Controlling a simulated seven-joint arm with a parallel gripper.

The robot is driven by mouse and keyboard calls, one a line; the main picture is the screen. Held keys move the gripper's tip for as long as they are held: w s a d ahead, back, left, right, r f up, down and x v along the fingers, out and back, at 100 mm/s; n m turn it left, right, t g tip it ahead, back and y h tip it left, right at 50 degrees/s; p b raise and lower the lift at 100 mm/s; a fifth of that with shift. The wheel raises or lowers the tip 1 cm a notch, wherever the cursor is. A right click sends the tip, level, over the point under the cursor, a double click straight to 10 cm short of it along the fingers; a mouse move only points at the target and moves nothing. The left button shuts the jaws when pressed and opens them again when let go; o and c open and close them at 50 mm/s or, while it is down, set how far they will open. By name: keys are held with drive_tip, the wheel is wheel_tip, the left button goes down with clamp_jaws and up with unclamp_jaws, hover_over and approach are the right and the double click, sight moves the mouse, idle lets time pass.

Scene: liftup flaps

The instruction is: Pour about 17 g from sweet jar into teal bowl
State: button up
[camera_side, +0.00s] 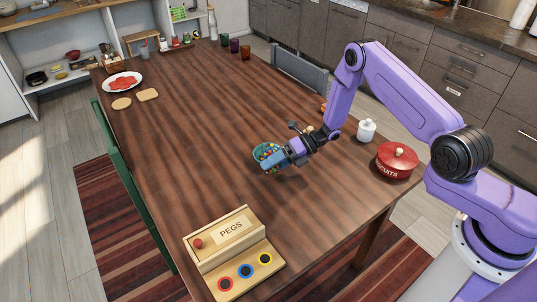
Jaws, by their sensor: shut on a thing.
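The teal bowl (256,152) stands on the wooden table near its middle, with small many-coloured sweets showing at its opening. My gripper (290,154) is right beside the bowl, low over the table, and is shut on a small bluish object, which I take to be the sweet jar (273,163). The jar appears tilted, with its far end over the bowl's near side. The gripper and jar hide the bowl's right and front parts. The amount of sweets in the bowl or jar is too small to judge.
A white lidded pot (366,131) and a red biscuit tin (397,160) stand to the right. A wooden pegs box (225,240) is at the front. A white plate with red food (122,82) and coloured cups (234,45) stand farther back. The table's left middle is clear.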

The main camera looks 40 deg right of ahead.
sight(273, 174)
drive_tip(key=shift+w+d+r+n+t+h, duration=0.1)
drive_tip(key=shift+r+n+t+h, duration=0.15)
drive_tip(key=shift+n+t, duration=0.2)
drive_tip(key=shift+w+d+r+n+t+h, duration=0.15)
drive_tip(key=shift+n+t+h, duration=0.15)
drive_tip(key=shift+n, duration=0.25)
drive_tip(key=shift+a+f+n+t+h, duration=0.15)
drive_tip(key=shift+n+t+h, duration=0.1)
drive_tip(key=shift+n+t, duration=0.25)
drive_tip(key=shift+s+a+f+n+t+h, duration=0.15)
drive_tip(key=shift+s+f+n+t, duration=0.15)
drive_tip(key=shift+f, duration=0.25)
drive_tip(key=shift+s+a+f+n+t+h, duration=0.1)
drive_tip(key=shift+s+f+n+t, duration=0.1)
drive_tip(key=shift+f+n, duration=0.25)
drive_tip(key=shift+s+a+f+n+t+h, duration=0.15)
drive_tip(key=shift+s+f+n+t, duration=0.1)
drive_tip(key=shift+f, duration=0.4)
drive_tip(key=shift+s+a+f+n+t+h+b, duration=0.2)
drive_tip(key=shift+s+n+t, duration=0.1)
drive_tip(key=shift+n+t, duration=0.3)
drive_tip(key=shift+s+a+f+n+t+h+b, duration=0.15)
drive_tip(key=shift+s+n+t+h, duration=0.2)
drive_tip(key=shift+n, duration=0.35)
